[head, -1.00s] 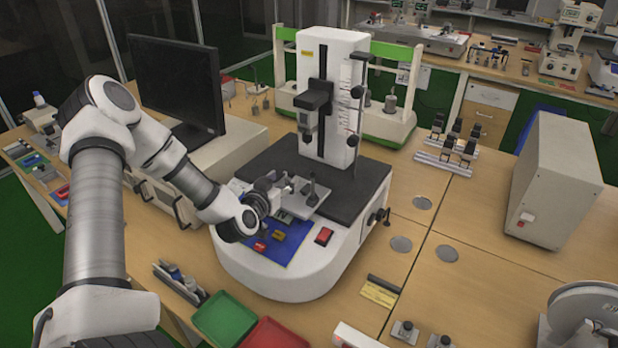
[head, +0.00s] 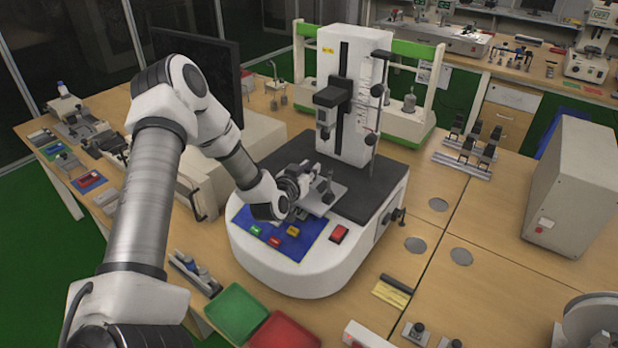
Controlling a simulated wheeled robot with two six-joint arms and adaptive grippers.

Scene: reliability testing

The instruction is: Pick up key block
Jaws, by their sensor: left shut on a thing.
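My left gripper (head: 314,177) is at the grey fixture plate (head: 325,198) on the white testing machine's dark platform. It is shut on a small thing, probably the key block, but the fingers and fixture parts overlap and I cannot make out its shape. A small dark upright post stands on the plate just right of the fingertips. I cannot tell whether the held thing touches the plate. My right gripper is not in view.
The machine's column (head: 352,90) and its dark head (head: 332,115) rise behind my gripper. A blue panel (head: 265,235) with coloured labels lies below my wrist. A green tray (head: 237,312) and red tray (head: 285,332) are in front. A monitor (head: 200,70) stands behind my left arm.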

